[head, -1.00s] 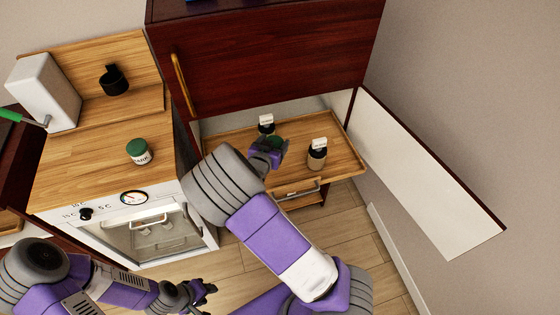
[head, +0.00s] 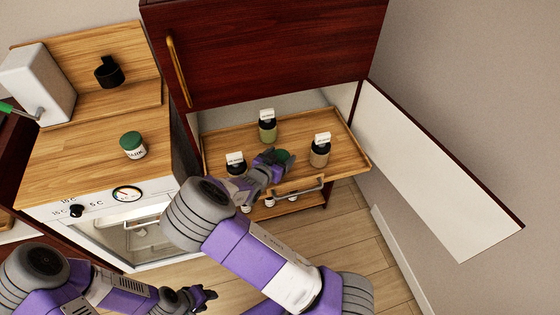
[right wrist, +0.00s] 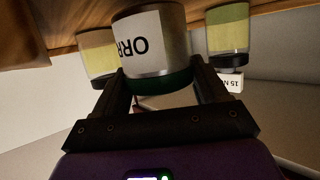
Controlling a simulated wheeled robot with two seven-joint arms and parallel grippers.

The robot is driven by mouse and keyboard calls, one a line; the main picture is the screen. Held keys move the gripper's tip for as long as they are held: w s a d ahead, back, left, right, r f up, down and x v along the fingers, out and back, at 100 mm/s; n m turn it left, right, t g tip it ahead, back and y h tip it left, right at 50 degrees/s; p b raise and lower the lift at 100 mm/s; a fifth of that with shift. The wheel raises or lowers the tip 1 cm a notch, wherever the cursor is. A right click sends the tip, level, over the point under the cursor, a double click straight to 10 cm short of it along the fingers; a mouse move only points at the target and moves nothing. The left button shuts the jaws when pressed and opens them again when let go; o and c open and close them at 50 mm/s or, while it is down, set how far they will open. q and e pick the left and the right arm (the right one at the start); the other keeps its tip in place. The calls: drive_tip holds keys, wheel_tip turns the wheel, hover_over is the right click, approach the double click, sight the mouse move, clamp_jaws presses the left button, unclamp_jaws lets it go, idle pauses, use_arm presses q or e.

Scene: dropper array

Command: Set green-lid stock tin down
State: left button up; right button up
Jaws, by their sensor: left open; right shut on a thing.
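My right gripper (head: 271,163) is shut on a green-lid tin (head: 283,157) over the wooden tray, among the jars. In the right wrist view the tin (right wrist: 152,40) fills the middle, between the fingers (right wrist: 163,100). It shows green lid down there, with a white label reading "ORR", partly cut off. I cannot tell whether its base touches the tray. Another green-lid tin (head: 133,145) stands on the wooden counter at left. My left gripper (head: 203,297) is open and empty, low in front of the oven.
On the tray (head: 215,146) stand three tagged jars: one at the back (head: 267,129), one at the right (head: 320,151), one at the left (head: 236,166). A dark red cabinet (head: 270,50) rises behind. A white panel (head: 430,165) stands open at right. A black cup (head: 109,72) sits on the counter.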

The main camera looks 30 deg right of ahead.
drive_tip(key=shift+f, duration=0.55)
drive_tip(key=shift+f, duration=0.15)
drive_tip(key=o, duration=1.1)
